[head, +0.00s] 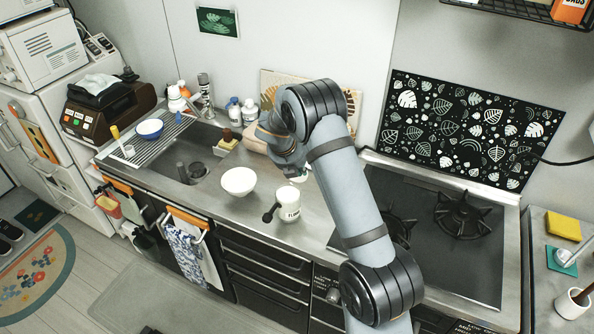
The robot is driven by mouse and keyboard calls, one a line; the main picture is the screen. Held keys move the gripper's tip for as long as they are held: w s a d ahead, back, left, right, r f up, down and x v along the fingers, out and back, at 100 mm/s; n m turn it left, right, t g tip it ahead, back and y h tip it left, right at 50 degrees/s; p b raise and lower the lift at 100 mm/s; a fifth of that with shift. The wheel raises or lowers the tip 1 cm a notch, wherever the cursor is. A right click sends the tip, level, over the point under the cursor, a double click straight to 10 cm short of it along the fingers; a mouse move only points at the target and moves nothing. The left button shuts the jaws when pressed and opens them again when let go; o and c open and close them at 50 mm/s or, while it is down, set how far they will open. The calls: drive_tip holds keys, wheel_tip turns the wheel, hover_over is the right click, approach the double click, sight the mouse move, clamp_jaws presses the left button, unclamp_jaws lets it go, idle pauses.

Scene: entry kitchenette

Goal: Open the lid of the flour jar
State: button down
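The flour jar (289,208) is a small white jar with dark lettering on its front, upright on the steel counter (243,215) near the middle of the head view. A dark handle with a round knob (268,216) sticks out at its left side. The jar's top looks white and level; the lid's edge is too small to make out. My arm's bent end links (284,150) are above and behind the jar in the picture.
A white bowl (239,181) stands just left of the jar. The sink (187,160) and a drying rack (150,145) are further left. Bottles (240,112) and a leaf-patterned board (283,90) stand at the back wall. The stove (462,215) is to the right.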

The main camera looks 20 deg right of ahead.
drive_tip(key=shift+w+d+r+p, duration=0.25)
drive_tip(key=shift+w+d+p, duration=0.25)
idle(0.4)
drive_tip(key=w+d+r+p, duration=0.5)
drive_tip(key=r+p, duration=0.2)
drive_tip(key=shift+p, duration=0.35)
drive_tip(key=shift+s, duration=0.1)
drive_tip(key=s+a+f+b, duration=0.4)
drive_tip(key=a+f+b, duration=0.1)
drive_tip(key=f+b, duration=0.2)
drive_tip(key=shift+s+b, duration=0.4)
